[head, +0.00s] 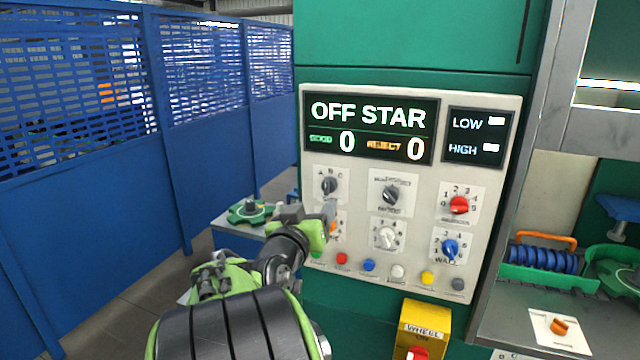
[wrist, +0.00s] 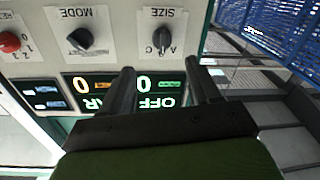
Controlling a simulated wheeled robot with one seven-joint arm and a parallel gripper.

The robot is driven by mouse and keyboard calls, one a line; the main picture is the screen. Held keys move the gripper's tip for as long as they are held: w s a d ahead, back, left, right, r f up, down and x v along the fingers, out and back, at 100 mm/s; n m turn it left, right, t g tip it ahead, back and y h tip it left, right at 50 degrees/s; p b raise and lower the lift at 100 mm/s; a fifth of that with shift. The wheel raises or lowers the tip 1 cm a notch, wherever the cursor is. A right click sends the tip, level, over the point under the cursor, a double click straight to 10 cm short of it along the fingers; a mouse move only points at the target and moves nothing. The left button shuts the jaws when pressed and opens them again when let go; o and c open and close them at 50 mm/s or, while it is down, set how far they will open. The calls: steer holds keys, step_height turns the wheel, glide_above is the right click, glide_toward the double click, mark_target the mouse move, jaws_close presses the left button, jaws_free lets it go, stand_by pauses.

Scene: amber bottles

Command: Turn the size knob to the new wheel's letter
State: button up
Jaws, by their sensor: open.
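The size knob (head: 329,186) is a dark knob on a white plate with letters around it, at the upper left of the control panel's knobs. It also shows upside down in the wrist view (wrist: 162,40), under the word SIZE. I cannot tell surely which letter it points at. My gripper (head: 329,212) is just below and in front of the knob in the head view. In the wrist view its two dark fingers (wrist: 160,78) are apart with nothing between them, and the knob lies beyond their tips. A green star-shaped wheel (head: 250,211) lies on a low table; its letter is unreadable.
The panel (head: 360,274) has a MODE knob (head: 391,195), a red knob (head: 459,205), a blue knob (head: 450,248) and a row of coloured buttons. The display (head: 369,128) reads OFF STAR, with two zeros. Blue mesh fencing (head: 100,200) stands left.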

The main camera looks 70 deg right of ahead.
mark_target(326, 189)
steer(key=d+p, duration=0.3)
steer(key=d, duration=0.6)
steer(key=shift+d+r, duration=0.1)
steer(key=shift+r, duration=0.05)
steer(key=shift+w+d, duration=0.1)
steer(key=shift+d, duration=0.2)
steer(key=shift+a, duration=0.1)
steer(key=shift+c, duration=0.2)
steer(key=shift+c, duration=1.2)
steer(key=c, duration=0.7)
steer(key=shift+c, duration=0.2)
